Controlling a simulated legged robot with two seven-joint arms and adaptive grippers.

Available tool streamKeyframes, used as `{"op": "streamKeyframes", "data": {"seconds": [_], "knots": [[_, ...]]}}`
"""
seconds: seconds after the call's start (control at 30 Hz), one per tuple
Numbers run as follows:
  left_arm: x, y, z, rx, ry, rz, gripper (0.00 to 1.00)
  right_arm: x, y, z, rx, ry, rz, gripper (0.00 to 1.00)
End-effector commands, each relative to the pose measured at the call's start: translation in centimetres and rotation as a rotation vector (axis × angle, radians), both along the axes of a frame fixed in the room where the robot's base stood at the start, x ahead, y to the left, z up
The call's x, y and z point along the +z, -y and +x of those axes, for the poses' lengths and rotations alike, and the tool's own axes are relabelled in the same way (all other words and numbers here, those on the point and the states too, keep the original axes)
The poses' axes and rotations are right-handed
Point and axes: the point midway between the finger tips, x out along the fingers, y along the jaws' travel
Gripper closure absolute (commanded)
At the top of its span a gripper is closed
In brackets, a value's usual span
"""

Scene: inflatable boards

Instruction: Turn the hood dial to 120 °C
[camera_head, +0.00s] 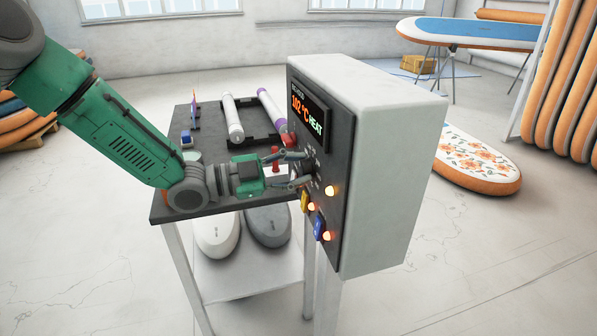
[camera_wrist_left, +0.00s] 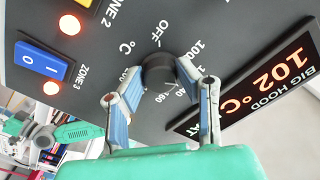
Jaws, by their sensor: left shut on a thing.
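My left gripper (camera_head: 300,168) is shut on the dial, one finger on each side, as the left wrist view (camera_wrist_left: 160,92) shows. The dial is mostly hidden by the fingers in the head view. A green arm (camera_wrist_left: 80,131) shows small in the wrist view; its fingers are unclear.
Below the dial are a yellow switch (camera_head: 305,202) and a blue switch (camera_head: 319,228) with lit orange lamps. Rolled tubes (camera_head: 233,118) and a red item (camera_head: 276,156) lie on the table (camera_head: 170,207) near my left arm.

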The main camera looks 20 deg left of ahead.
Motion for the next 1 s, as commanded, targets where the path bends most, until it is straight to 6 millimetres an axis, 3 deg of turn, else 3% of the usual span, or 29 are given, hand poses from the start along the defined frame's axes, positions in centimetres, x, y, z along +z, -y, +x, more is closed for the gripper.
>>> {"op": "streamKeyframes", "data": {"seconds": [0.3, 0.33, 0.4, 0.77, 1.0], "knots": [[-0.2, -0.1, 0.0, 0.002, -0.003, 0.003, 1.00, 0.0, 0.0, 0.0, 0.000, 0.000, 0.000, 0.60], [-0.2, -0.1, 0.0, 0.002, -0.003, 0.003, 0.68, 0.0, 0.0, 0.0, 0.000, 0.000, 0.000, 0.60], [-0.2, -0.1, 0.0, 0.002, -0.003, 0.003, 0.51, 0.0, 0.0, 0.0, 0.000, 0.000, 0.000, 0.60], [0.0, -0.3, -0.2, 0.001, -0.002, 0.001, 0.51, 0.1, 0.0, -0.2, 0.000, 0.002, 0.000, 0.60], [0.0, -3.6, -2.3, 0.003, -0.002, 0.000, 0.51, 0.1, 0.0, -0.2, 0.000, 0.003, 0.000, 0.60]]}}
